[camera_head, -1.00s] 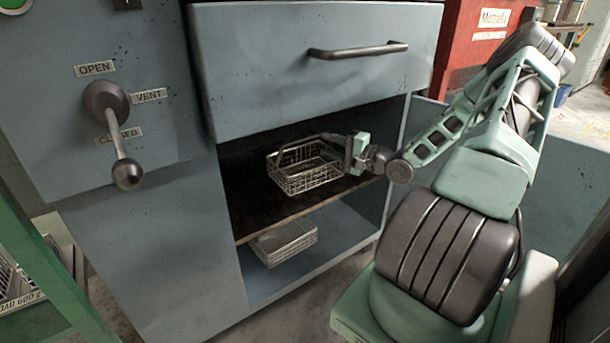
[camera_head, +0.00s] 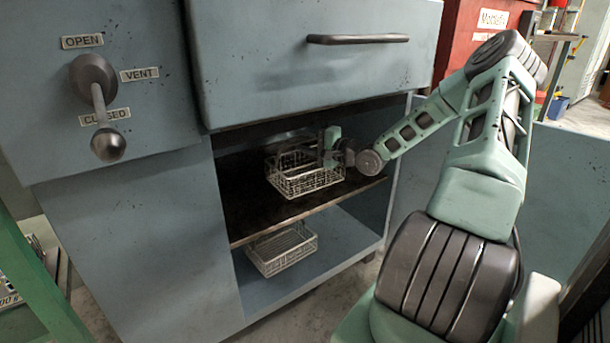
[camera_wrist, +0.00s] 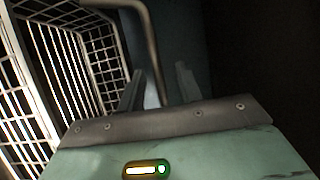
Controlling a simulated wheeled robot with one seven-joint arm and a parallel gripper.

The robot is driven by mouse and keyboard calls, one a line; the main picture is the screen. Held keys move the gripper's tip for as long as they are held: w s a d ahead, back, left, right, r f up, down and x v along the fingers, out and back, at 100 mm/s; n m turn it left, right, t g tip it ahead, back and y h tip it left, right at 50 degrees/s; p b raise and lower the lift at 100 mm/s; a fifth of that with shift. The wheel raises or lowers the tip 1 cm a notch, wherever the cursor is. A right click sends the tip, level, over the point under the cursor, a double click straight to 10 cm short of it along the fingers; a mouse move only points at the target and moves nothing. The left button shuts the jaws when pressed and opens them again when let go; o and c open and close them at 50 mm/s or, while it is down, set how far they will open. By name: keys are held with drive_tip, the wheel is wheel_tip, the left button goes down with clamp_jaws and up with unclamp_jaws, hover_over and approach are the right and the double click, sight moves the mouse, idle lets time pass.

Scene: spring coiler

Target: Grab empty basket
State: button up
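A wire basket (camera_head: 305,182) with a raised handle stands on the dark upper shelf inside the open cabinet and looks empty. My gripper (camera_head: 318,154) is at the right part of this basket, near its handle; its fingers are hard to make out in the head view. In the wrist view, the basket mesh (camera_wrist: 100,62) fills the left. The handle bar (camera_wrist: 153,45) runs down between the two fingers of my gripper (camera_wrist: 160,88). The fingers look apart, with gaps beside the bar.
A second wire basket (camera_head: 282,250) sits on the lower shelf. The upper shelf (camera_head: 262,212) has a bare front strip. A closed drawer (camera_head: 320,75) with a bar handle is just above the opening. A lever (camera_head: 103,118) sticks out at the left.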

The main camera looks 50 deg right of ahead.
drive_tip(key=shift+c, duration=0.3)
clamp_jaws()
drive_tip(key=shift+r, duration=0.2)
